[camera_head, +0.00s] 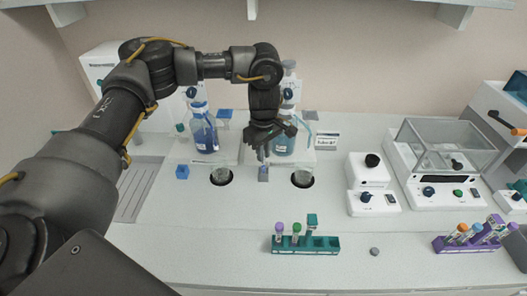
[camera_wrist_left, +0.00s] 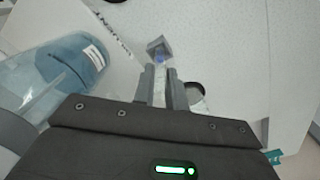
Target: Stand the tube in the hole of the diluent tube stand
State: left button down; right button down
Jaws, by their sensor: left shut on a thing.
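My left gripper (camera_head: 263,154) points down over the bench between the two round wells. In the left wrist view its fingers (camera_wrist_left: 160,85) are shut on a narrow, pale, clear tube (camera_wrist_left: 159,92). A small grey block (camera_wrist_left: 160,45), which looks like the diluent tube stand, lies just beyond the fingertips. A bit of blue shows between tube and block. The block also shows in the head view (camera_head: 263,174), right under the gripper. I cannot tell whether the tube's end is in the hole or only above it. My right gripper is not in view.
Blue-liquid bottles (camera_head: 203,132) and (camera_head: 284,143) stand behind the wells (camera_head: 221,177) and (camera_head: 302,179). A blue block (camera_head: 182,171) sits at the left. A teal rack (camera_head: 318,244) and a purple rack (camera_head: 463,245) hold tubes in front. Instruments (camera_head: 374,184) stand right.

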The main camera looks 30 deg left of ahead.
pick_arm(q)
jog(key=shift+f+b, duration=0.35)
jog(key=shift+f, duration=0.35)
jog(key=c, duration=1.3)
grip_release()
jog(key=shift+c, duration=0.2)
notch_tip(320, 180, up, 11)
jog(key=shift+f+b, duration=0.1)
jog(key=shift+b, duration=0.4)
jog(key=shift+s, duration=0.1)
